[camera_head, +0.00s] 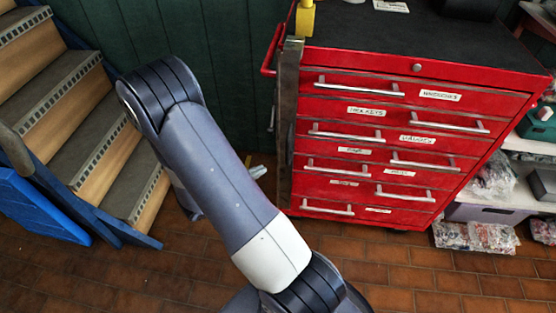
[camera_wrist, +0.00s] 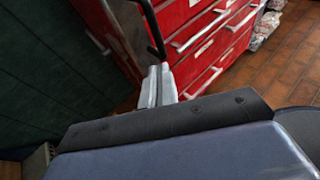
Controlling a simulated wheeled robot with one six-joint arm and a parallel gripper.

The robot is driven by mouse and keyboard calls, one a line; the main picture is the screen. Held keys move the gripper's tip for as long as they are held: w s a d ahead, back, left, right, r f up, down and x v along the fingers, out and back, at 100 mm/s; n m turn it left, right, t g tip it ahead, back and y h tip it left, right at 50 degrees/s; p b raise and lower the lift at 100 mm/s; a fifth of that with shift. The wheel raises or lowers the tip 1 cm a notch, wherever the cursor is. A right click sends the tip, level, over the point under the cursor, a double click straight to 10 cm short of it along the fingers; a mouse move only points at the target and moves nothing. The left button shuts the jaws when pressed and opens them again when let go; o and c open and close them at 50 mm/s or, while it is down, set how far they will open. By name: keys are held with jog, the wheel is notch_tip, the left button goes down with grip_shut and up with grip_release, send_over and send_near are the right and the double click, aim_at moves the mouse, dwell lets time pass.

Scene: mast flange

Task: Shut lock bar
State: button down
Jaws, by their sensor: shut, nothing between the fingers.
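The lock bar (camera_head: 289,120) is a long, worn grey-brown strip standing upright along the left front edge of the red tool chest (camera_head: 330,78). It stands out at the side, leaving the drawer fronts uncovered. In the wrist view a grey upright strip (camera_wrist: 126,30) that looks like the bar runs beside the red drawers. My gripper (camera_wrist: 158,86) shows there as pale fingers held together and empty, close to the strip's lower part in the picture. I cannot tell whether they touch. In the head view my arm hides most or all of the gripper.
A yellow object (camera_head: 305,18) stands at the chest's top left corner. Several silver drawer handles (camera_head: 358,86) stick out in front. Wooden stairs (camera_head: 75,140) with a blue side rail are at the left. A dark green wall is behind. Brick floor (camera_head: 400,268) lies open before the chest.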

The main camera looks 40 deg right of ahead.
aim_at(287, 154)
jog(key=r+x, duration=0.1)
jog(key=x, duration=0.8)
jog(key=shift+d, duration=0.15)
jog(key=shift+d+b, duration=0.45)
jog(key=shift+b, duration=0.25)
jog(key=shift+r, duration=0.1)
jog(key=shift+a, duration=0.3)
jog(key=f+v, duration=0.1)
jog(key=v, duration=1.2)
jog(key=shift+s+a+p, duration=0.3)
jog(key=shift+a+p, duration=0.1)
jog(key=shift+a, duration=0.1)
